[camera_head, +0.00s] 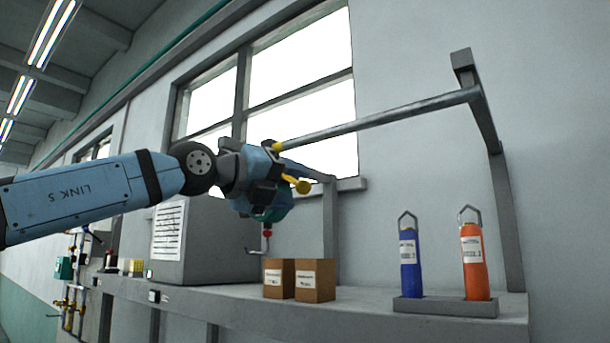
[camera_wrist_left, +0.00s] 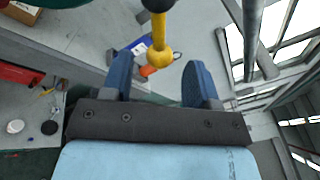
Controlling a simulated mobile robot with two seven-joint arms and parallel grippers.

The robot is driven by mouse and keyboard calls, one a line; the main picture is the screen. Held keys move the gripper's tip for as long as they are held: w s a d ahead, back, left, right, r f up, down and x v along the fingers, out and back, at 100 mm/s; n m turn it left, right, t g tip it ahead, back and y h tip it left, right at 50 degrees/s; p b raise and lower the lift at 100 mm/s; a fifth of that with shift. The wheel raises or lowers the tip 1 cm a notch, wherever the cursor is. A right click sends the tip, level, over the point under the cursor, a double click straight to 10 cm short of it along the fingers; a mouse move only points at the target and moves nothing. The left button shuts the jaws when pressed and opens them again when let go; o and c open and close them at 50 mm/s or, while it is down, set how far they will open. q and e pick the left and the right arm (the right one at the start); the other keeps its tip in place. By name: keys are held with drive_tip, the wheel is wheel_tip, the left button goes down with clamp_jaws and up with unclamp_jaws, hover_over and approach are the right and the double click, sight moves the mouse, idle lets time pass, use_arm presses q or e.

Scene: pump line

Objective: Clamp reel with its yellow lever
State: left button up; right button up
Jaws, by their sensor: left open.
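The yellow lever (camera_head: 303,187) has a round ball end and sits beside my left gripper in the head view. In the left wrist view the lever's yellow ball (camera_wrist_left: 159,57) hangs on a dark and yellow stem between the two blue fingers. My left gripper (camera_wrist_left: 159,68) is open, with a gap on each side of the ball. The green reel (camera_head: 278,208) hangs under the metal rail (camera_head: 385,118), partly hidden by my gripper. A red stop and a hook (camera_head: 266,246) hang below it. My right gripper is not in view.
Two brown boxes (camera_head: 300,280) stand on the shelf (camera_head: 350,312) below the reel. A blue tool (camera_head: 410,264) and an orange tool (camera_head: 474,262) stand in a grey holder at the right. A grey cabinet (camera_head: 215,243) is behind my arm.

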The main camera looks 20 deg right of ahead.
sight(297, 187)
use_arm(q)
drive_tip(key=shift+p+x, duration=0.4)
drive_tip(key=shift+x, duration=0.8)
drive_tip(key=shift+w+d, duration=0.25)
drive_tip(key=shift+d, duration=0.15)
clamp_jaws()
